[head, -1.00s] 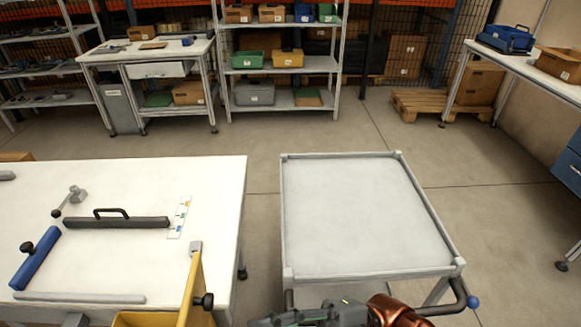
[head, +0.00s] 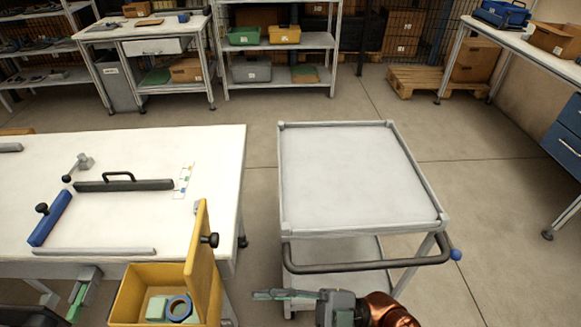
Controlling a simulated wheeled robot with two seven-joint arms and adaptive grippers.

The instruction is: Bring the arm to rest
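My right gripper (head: 272,294) is in the head view at the bottom centre, on the end of my copper-coloured arm. It points left, beside the yellow box and in front of the grey cart. It is seen edge-on, so the gap between its fingers cannot be told; nothing shows held in it. A grey and green part at the front edge of the white table, left of the yellow box, looks like my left gripper (head: 80,292). Its fingers are too unclear to read.
The yellow box (head: 138,292) has its lid raised; a blue tape reel (head: 179,308) and a pale green piece (head: 157,308) lie inside. The white table (head: 120,222) carries a black-handled bar and a blue bar. The grey cart (head: 350,180) has an empty top.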

